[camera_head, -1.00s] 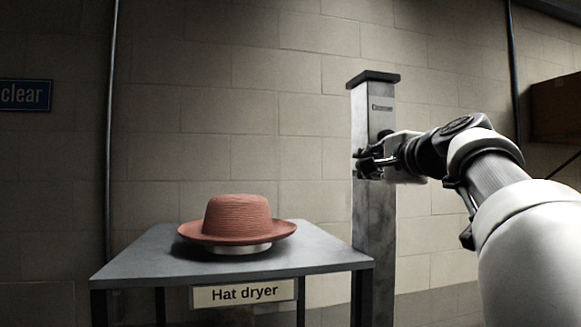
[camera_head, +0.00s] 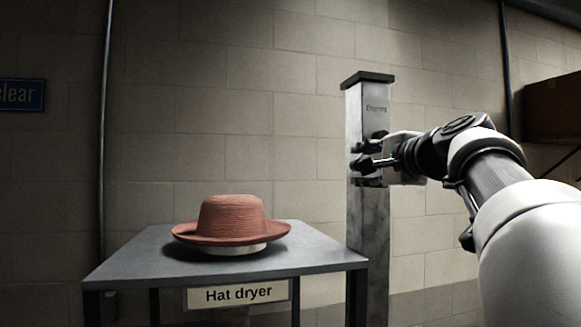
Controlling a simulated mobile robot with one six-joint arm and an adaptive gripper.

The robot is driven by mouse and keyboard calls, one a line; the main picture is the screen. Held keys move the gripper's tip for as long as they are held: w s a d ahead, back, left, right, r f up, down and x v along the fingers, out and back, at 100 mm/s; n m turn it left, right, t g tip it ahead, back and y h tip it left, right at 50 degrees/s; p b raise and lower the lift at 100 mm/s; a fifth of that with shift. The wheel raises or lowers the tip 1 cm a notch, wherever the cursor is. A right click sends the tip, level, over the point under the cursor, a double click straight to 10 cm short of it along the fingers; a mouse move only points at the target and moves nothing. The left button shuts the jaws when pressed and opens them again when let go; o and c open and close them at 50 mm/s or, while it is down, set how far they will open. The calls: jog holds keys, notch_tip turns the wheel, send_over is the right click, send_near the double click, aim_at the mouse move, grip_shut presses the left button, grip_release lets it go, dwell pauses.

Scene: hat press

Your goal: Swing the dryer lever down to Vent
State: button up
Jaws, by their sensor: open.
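The dryer post (camera_head: 369,225) is a grey metal column with a dark cap, standing right of the table; small lettering near its top is too blurred to read. My gripper (camera_head: 362,157) is at the post's upper part, reaching in from the right with its dark fingers apart, one above the other. The lever cannot be told apart from the dark fingers in front of the post. Whether the fingers touch it cannot be seen.
A grey table (camera_head: 130,262) labelled "Hat dryer" (camera_head: 238,294) carries a reddish brimmed hat (camera_head: 231,217) on a pale round stand. A brown box (camera_head: 553,108) is at the right edge. A blue sign (camera_head: 22,95) hangs on the block wall. The space above the hat is clear.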

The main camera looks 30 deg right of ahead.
jog(key=v, duration=0.6)
jog(key=shift+s, duration=0.3)
